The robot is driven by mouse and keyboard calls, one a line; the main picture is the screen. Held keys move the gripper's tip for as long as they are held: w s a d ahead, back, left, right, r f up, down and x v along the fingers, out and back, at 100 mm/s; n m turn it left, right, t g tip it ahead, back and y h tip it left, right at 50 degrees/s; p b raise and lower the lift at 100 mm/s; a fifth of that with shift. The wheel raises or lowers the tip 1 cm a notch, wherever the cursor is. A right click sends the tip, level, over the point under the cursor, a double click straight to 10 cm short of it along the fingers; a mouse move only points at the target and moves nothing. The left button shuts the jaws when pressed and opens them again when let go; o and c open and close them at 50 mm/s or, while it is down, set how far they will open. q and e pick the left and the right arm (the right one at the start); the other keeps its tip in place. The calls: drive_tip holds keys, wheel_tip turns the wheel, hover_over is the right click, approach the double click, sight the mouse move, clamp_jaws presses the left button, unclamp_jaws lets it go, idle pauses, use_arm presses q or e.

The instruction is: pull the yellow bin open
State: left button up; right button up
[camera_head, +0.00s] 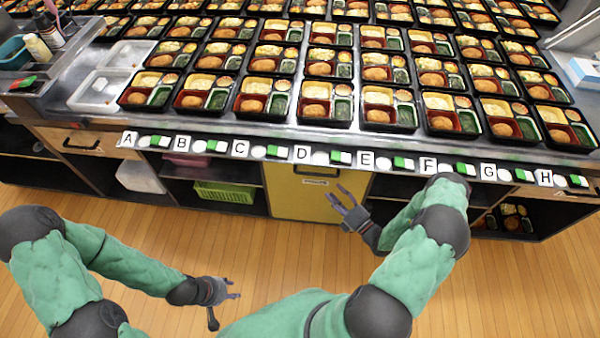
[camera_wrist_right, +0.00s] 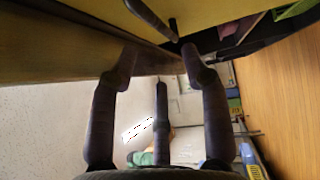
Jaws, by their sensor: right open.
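The yellow bin (camera_head: 300,202) is a flat yellow front set under the counter between dark shelves, and it looks flush with the counter front. A dark handle (camera_head: 321,170) is near its top. My right gripper (camera_head: 341,204) is open and empty in front of the bin's right side, below the handle. In the right wrist view the yellow front (camera_wrist_right: 215,12) fills the top, with a dark bar (camera_wrist_right: 150,15) beyond the spread fingers (camera_wrist_right: 158,66); the bar is not between them. My left gripper (camera_head: 224,302) is open and empty over the floor at lower left.
The counter above holds rows of filled bento trays (camera_head: 313,122) and a row of letter labels. A green basket (camera_head: 222,192) sits on the shelf left of the bin. The wooden floor (camera_head: 262,250) before the bin is clear except for my arms.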

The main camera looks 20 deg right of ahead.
sight(319, 175)
drive_tip(key=b+x, duration=0.1)
drive_tip(key=x, duration=0.2)
drive_tip(key=b+x, duration=0.1)
drive_tip(key=x, duration=0.3)
drive_tip(key=b+x, duration=0.1)
drive_tip(key=x, duration=0.2)
drive_tip(key=shift+w+d+r, duration=0.1)
drive_tip(key=shift+w+d, duration=0.05)
drive_tip(key=shift+w, duration=0.2)
clamp_jaws()
